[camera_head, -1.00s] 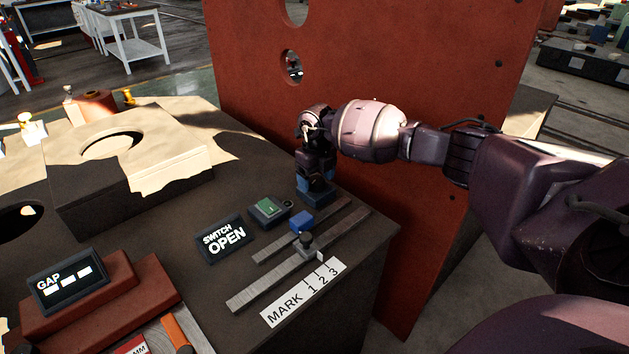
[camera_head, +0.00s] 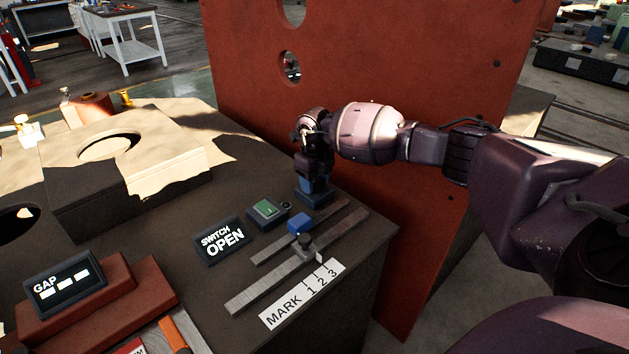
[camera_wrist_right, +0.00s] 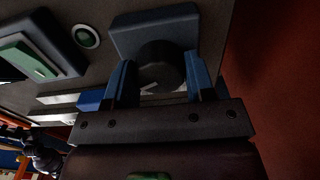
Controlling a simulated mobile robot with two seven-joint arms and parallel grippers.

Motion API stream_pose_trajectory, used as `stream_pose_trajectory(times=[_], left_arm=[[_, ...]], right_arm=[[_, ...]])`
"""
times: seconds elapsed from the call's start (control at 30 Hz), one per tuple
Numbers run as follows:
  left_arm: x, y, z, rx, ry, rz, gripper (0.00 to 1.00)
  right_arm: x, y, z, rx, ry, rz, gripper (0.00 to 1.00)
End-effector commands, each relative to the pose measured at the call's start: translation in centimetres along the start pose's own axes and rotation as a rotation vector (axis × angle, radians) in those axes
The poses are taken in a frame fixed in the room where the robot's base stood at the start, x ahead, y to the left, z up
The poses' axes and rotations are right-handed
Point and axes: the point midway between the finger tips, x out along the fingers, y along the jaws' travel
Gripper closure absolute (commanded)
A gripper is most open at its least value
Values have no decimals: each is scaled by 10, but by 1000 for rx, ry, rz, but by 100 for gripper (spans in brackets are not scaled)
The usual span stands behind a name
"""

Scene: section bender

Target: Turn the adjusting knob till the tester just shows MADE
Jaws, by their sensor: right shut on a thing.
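The tester display (camera_head: 221,240) on the bench reads SWITCH OPEN in the head view. My right gripper (camera_head: 314,186) points down over a dark blue-grey block (camera_head: 318,198) near the bench's right edge. In the right wrist view my right gripper (camera_wrist_right: 158,88) has its two blue fingers on either side of a round dark knob (camera_wrist_right: 158,65), shut on it. The knob stands in front of the block (camera_wrist_right: 153,30) there and carries a pale mark. In the head view the gripper hides the knob. My left gripper is not in view.
A green-topped switch box (camera_head: 266,209) sits beside the tester. A blue block (camera_head: 299,223) and a slider (camera_head: 304,241) sit on metal rails by the MARK 1 2 3 label (camera_head: 302,294). A GAP display (camera_head: 63,283) stands left. A red panel (camera_head: 400,220) rises close behind my arm.

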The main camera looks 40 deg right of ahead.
Motion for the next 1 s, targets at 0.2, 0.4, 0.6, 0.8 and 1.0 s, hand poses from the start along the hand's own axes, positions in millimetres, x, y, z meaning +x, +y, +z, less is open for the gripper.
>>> stream_pose_trajectory(times=[0.2, 0.4, 0.6, 0.8, 1.0], left_arm=[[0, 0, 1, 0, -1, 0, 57], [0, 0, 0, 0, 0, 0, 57], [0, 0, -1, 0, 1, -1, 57], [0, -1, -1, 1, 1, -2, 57], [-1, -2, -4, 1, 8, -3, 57]], right_arm=[[0, 0, 0, -71, 1, -1, 74], [0, 0, 0, -70, 1, -1, 74], [0, 0, 0, -69, 1, -1, 25], [0, 0, 0, -69, 1, 0, 25], [-10, 0, 1, -69, -2, -1, 25]])
